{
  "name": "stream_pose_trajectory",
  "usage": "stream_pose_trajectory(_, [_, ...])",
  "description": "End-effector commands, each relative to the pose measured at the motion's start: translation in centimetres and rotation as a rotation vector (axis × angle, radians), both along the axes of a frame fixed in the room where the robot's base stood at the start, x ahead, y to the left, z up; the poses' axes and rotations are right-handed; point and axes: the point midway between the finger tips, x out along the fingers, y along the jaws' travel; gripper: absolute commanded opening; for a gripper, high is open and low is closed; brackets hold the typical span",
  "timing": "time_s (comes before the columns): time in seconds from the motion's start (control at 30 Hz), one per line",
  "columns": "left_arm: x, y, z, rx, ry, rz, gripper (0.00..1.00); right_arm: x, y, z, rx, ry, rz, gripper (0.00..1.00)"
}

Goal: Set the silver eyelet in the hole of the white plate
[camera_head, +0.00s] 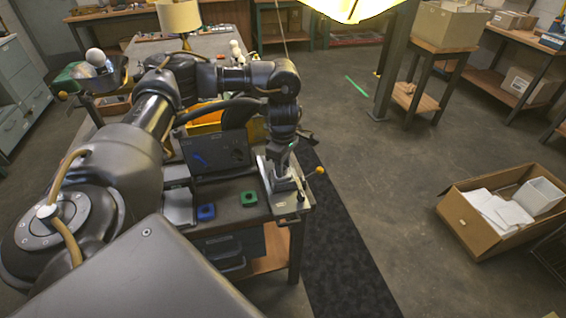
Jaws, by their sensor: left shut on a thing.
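My left arm comes in from the left and bends over the workbench. Its gripper (284,146) points down over a grey metal press (282,182) at the bench's right end. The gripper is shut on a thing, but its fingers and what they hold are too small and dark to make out. The press has a side lever with an orange ball (320,170). I cannot make out the silver eyelet, or the white plate and its hole, in this view. My right gripper is out of view.
A dark panel (215,157) and a yellow bin (206,122) stand behind. A cardboard box (480,232) of white pieces is on the floor at right. The floor between is clear.

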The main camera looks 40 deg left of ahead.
Motion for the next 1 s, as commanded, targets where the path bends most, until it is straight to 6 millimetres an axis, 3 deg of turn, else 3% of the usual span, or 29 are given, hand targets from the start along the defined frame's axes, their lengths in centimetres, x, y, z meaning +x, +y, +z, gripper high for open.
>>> stream_pose_trajectory(0.6, [-0.01,-0.01,-0.34,0.000,0.000,0.000,0.08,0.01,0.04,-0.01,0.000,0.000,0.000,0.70])
stream_pose_trajectory(0.63, [0.00,-0.01,-0.35,0.000,0.000,0.000,0.31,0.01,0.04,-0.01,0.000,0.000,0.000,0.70])
stream_pose_trajectory(0.8, [0.01,-0.01,-0.33,0.000,0.000,0.000,0.53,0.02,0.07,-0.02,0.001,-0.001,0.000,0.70])
stream_pose_trajectory(1.0, [0.01,-0.01,-0.33,0.000,0.000,0.000,0.55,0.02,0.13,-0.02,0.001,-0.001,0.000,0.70])
